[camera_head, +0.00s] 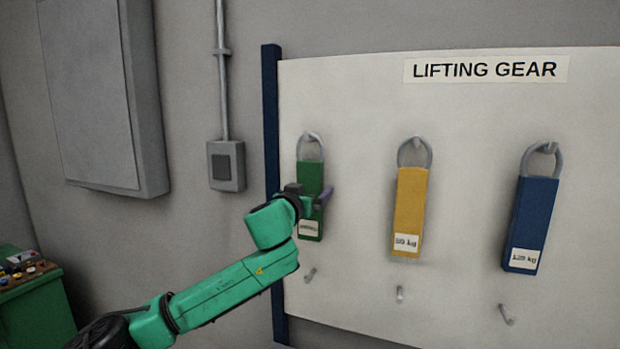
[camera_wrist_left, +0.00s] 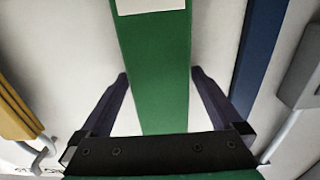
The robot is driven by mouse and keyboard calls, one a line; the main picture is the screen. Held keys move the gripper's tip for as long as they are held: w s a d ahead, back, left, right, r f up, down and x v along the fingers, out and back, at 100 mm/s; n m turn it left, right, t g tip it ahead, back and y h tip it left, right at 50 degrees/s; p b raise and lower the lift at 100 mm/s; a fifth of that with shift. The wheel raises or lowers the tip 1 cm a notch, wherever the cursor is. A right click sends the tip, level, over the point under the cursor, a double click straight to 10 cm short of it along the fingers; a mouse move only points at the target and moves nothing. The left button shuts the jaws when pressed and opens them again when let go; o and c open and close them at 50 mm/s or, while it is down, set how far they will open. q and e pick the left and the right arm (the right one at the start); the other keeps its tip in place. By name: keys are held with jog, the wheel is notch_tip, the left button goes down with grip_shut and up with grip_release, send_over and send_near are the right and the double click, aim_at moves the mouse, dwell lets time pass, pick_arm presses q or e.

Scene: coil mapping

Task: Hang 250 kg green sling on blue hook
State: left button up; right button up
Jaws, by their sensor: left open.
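The green sling (camera_head: 311,180) hangs by a grey ring from an upper peg at the left of the white board. Its white label (camera_head: 308,228) is too small to read. My left gripper (camera_head: 318,198) is in front of its middle, partly covering it. In the left wrist view, the green sling (camera_wrist_left: 160,70) runs between the spread fingers of my open left gripper (camera_wrist_left: 160,76), with a gap on each side. Several small hooks show on the board, but all look grey; I cannot pick out a blue one. My right gripper is not in view.
A yellow sling (camera_head: 409,210) and a blue sling (camera_head: 530,222) hang to the right. Lower hooks (camera_head: 310,274), (camera_head: 400,293) and (camera_head: 506,314) stick out below the slings, empty. A blue post (camera_head: 271,160) edges the board. A green console (camera_head: 35,310) stands at lower left.

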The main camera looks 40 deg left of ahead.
aim_at(310, 172)
pick_arm(q)
jog(key=shift+w+f, duration=0.1)
grip_shut()
jog(key=shift+s+r, duration=0.3)
jog(key=shift+r, duration=0.4)
jog(key=shift+s+d+r+p, duration=0.15)
jog(key=shift+s+r+p, duration=0.15)
jog(key=shift+r+p, duration=0.3)
jog(key=shift+r, duration=0.1)
jog(key=shift+b, duration=0.3)
